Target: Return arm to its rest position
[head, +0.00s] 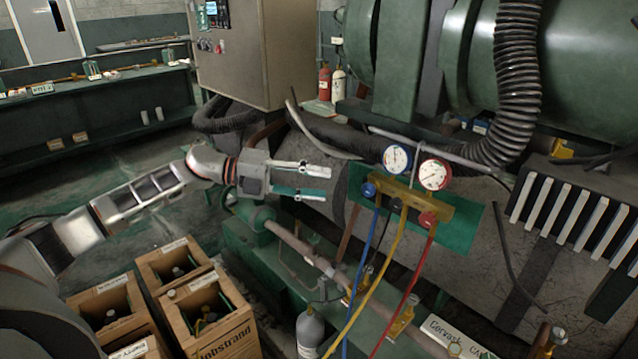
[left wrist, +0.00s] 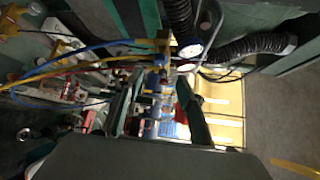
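My left arm (head: 145,195) reaches in from the left. Its gripper (head: 327,184) is open, with two parallel fingers apart and nothing seen between them. The fingertips point right, a short way left of the gauge manifold (head: 430,207), and look apart from it. The manifold has two round dials, a blue knob and a red knob. Blue, yellow and red hoses hang from it. In the left wrist view the fingers of the left gripper (left wrist: 158,112) are spread, with the manifold (left wrist: 162,60) beyond them. My right gripper is in neither view.
Wooden crates (head: 205,310) with bottles stand on the floor below my left arm. A grey cylinder (head: 310,333) stands near the green pipe frame. A cabinet (head: 255,55) is behind the gripper. A black corrugated hose (head: 515,85) hangs at the right. Floor at the left is partly clear.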

